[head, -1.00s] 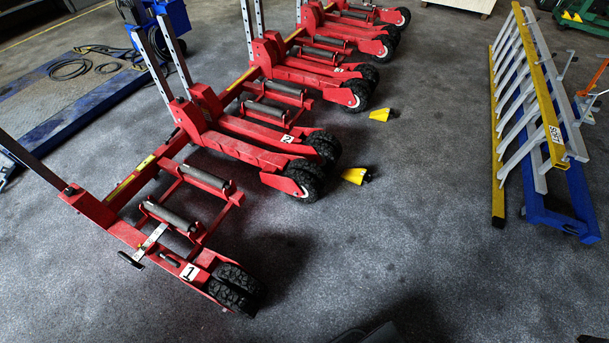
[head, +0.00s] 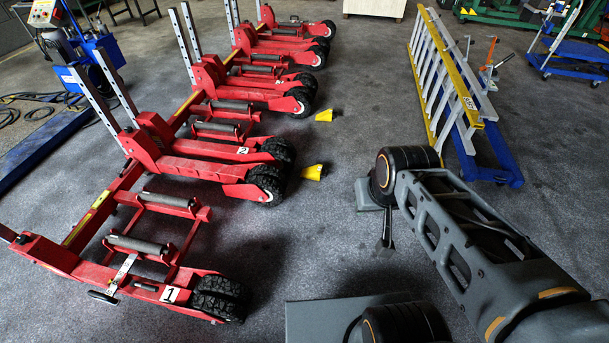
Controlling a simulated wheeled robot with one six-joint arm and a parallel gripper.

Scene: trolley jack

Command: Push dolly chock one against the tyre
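Two yellow chocks with dark ends lie on the floor right of the red dollies. The nearer chock (head: 314,172) is apart from the black tyre (head: 268,183) of the dolly arm marked 2, with bare floor between. The farther chock (head: 325,115) lies near another dolly tyre (head: 300,101), also apart from it. I see no number on either chock, so I cannot tell which is one. My arm reaches in from the lower right. A dark part below its far joint looks like my gripper (head: 384,240), right of and nearer than the chocks; its fingers are unclear.
The dolly section marked 1 (head: 168,294) with its black wheels (head: 220,296) stands at front left. A yellow and grey ladder-like rack (head: 450,85) on a blue base stands at right.

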